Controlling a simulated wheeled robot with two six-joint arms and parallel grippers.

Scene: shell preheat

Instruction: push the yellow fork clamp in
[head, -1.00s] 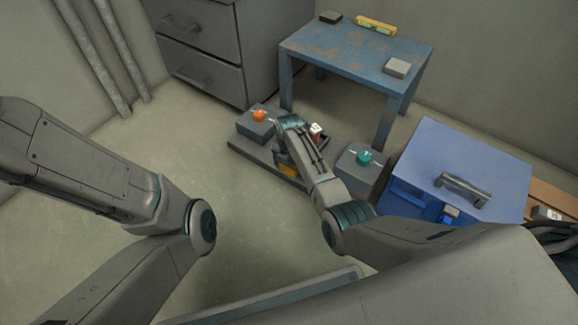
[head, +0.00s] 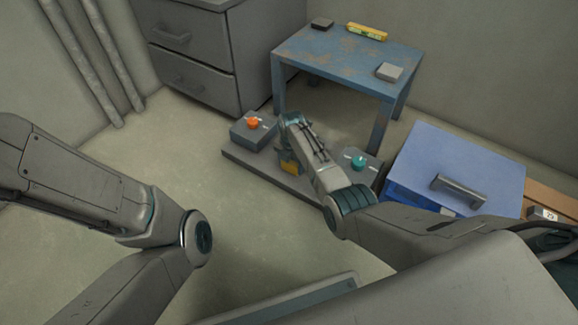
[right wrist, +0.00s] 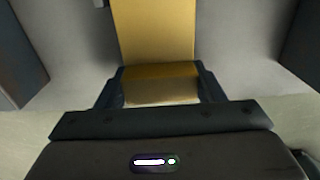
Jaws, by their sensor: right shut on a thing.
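The yellow fork clamp (head: 289,167) shows as a small yellow patch at the end of my right arm, over the middle of a low grey base plate (head: 238,163). My right gripper (right wrist: 160,86) is shut on the clamp. In the right wrist view the clamp (right wrist: 155,30) runs straight away between the two dark fingers as a flat yellow bar. The clamp's far end is out of the picture, and my wrist hides what lies behind it in the head view. My left gripper is out of view; only left arm links show.
A grey block with an orange knob (head: 253,123) stands left of the clamp, one with a teal knob (head: 358,161) right. A worn blue table (head: 335,60) stands behind, grey drawers (head: 195,55) at back left. A blue case (head: 470,165) stands right. Floor at front left is clear.

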